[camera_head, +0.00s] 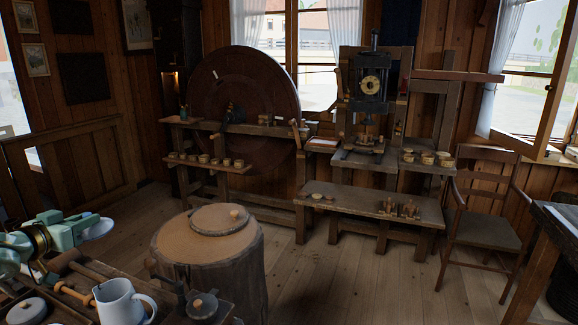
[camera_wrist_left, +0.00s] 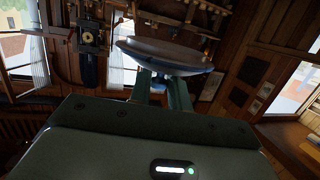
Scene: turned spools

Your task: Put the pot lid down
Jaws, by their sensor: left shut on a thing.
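The pot lid (camera_head: 97,228) is a pale, whitish disc at the left of the head view, held tilted in the air. My left gripper (camera_head: 80,227) comes in from the left edge and is shut on it. In the left wrist view the two green fingers close on the middle of the lid's underside or knob, which they partly hide; the lid (camera_wrist_left: 165,52) shows there as a wide pale disc with a bluish rim. My right gripper is not in view.
A wooden stump (camera_head: 208,270) bears a round board (camera_head: 219,219). Open floor lies to the right.

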